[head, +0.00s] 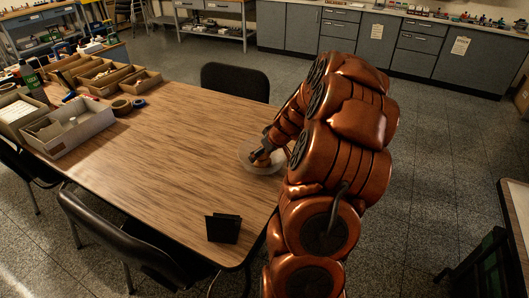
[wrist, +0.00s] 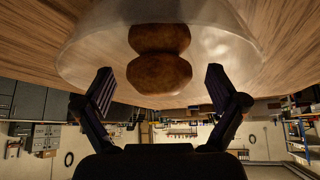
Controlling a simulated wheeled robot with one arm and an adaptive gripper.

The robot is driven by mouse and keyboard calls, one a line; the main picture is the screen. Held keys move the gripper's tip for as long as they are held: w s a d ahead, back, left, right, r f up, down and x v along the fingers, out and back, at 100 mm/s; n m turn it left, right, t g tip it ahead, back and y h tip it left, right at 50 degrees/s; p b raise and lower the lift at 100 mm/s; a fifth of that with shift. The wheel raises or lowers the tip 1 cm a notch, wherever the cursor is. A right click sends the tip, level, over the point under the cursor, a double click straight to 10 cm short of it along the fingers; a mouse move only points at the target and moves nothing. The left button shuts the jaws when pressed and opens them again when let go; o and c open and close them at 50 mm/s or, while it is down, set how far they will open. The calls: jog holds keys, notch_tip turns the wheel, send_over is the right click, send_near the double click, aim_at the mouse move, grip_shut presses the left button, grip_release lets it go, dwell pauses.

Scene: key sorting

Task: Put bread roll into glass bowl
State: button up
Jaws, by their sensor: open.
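The glass bowl (head: 247,167) stands on the wooden table near its right edge. It also fills the top of the wrist view (wrist: 90,50). The bread roll (wrist: 158,72) is brown and shows as two rounded lobes, the upper one seen at the bowl and the lower one crossing its rim line. In the head view the roll (head: 262,162) appears within the bowl's outline, partly hidden by my gripper. My gripper (head: 259,153) is at the bowl. In the wrist view my gripper (wrist: 160,80) is open, its fingers apart on either side of the roll, with visible gaps.
A dark upright holder (head: 223,228) stands at the table's near edge. The table's middle is clear. Black chairs (head: 235,80) stand around it.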

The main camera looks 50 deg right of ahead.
jog(key=shift+r, duration=0.15)
jog(key=b+v, duration=0.1)
jog(key=v, duration=1.1)
jog(key=s+a+n+g+y, duration=0.1)
jog(key=s+a+g, duration=0.1)
jog(key=a, duration=1.1)
jog(key=s+a+n+g+y, duration=0.1)
jog(key=a+g+y, duration=0.1)
jog(key=a, duration=1.1)
jog(key=s+a+g, duration=0.1)
jog(key=s+a, duration=0.2)
jog(key=s, duration=0.3)
jog(key=s+a+g+h, duration=0.1)
jog(key=s+a+g, duration=0.1)
jog(key=s+a, duration=0.2)
jog(key=s+a+f+g+h, duration=0.1)
jog(key=s+a, duration=0.2)
jog(key=s, duration=0.7)
jog(key=shift+a+m, duration=0.3)
jog(key=shift+m, duration=0.1)
jog(key=shift+r, duration=0.1)
